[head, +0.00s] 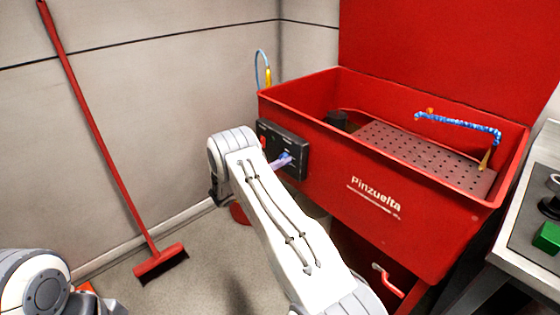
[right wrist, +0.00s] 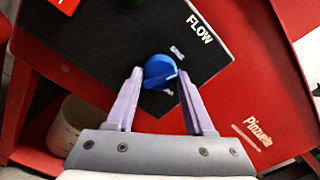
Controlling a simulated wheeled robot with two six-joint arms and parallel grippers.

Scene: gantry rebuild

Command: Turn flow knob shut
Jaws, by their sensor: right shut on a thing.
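The flow knob (right wrist: 160,72) is a round blue knob on a black panel marked FLOW (right wrist: 110,55), seen in the right wrist view. The panel (head: 292,142) is on the front of the red wash basin (head: 330,165) in the head view. My right gripper (right wrist: 160,72) is shut on the knob, with a purple finger on either side of it. In the head view the right gripper (head: 284,160) shows small at the panel, and the knob is hard to make out there. Of my left arm only a rounded link shows at lower left; its gripper is not visible.
A perforated tray (head: 400,150) and a blue hose (head: 455,122) are in the basin. A red broom (head: 108,150) leans on the left wall. A bench with a green button (head: 547,237) stands at right. A pale bucket (right wrist: 70,125) is below the panel.

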